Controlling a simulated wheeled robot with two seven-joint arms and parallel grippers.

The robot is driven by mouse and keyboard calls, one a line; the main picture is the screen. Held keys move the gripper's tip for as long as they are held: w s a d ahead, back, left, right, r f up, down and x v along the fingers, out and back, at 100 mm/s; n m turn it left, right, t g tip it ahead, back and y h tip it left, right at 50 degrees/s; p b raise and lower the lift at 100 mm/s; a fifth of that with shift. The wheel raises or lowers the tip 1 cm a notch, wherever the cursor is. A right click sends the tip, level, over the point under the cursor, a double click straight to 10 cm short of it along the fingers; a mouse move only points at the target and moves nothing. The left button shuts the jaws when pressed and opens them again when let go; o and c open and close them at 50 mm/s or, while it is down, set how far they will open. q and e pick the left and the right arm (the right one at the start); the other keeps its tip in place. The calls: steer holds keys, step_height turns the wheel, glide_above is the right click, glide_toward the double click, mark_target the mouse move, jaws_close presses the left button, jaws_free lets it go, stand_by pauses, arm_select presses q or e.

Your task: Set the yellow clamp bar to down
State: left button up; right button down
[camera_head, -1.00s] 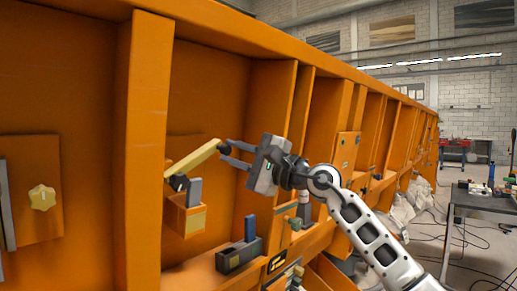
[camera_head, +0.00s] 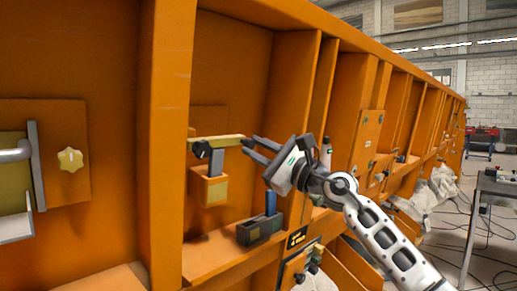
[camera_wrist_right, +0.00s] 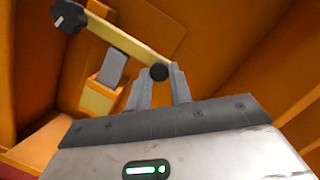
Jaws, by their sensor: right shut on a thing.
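The yellow clamp bar (camera_head: 218,142) lies nearly level in the head view, on a grey upright above a small orange bracket (camera_head: 210,187). It has a dark ball at its right end. In the right wrist view the bar (camera_wrist_right: 118,38) runs from a black knob to the dark ball (camera_wrist_right: 158,72), which sits between the fingertips. My right gripper (camera_head: 250,147) is shut on the ball end of the bar, reaching in from the right. The fingers hide part of that end. My left gripper is not in view.
A dark block with a blue upright (camera_head: 270,203) stands on the ledge below the bar. A thick orange post (camera_head: 163,150) rises to the left. A panel with a yellow knob (camera_head: 70,159) is farther left. Orange ribs stand to the right, behind my right arm.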

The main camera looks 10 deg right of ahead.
steer(key=shift+a+f, duration=0.1)
steer(key=shift+f, duration=0.05)
steer(key=c, duration=1.5)
jaws_free()
steer(key=shift+c, duration=0.2)
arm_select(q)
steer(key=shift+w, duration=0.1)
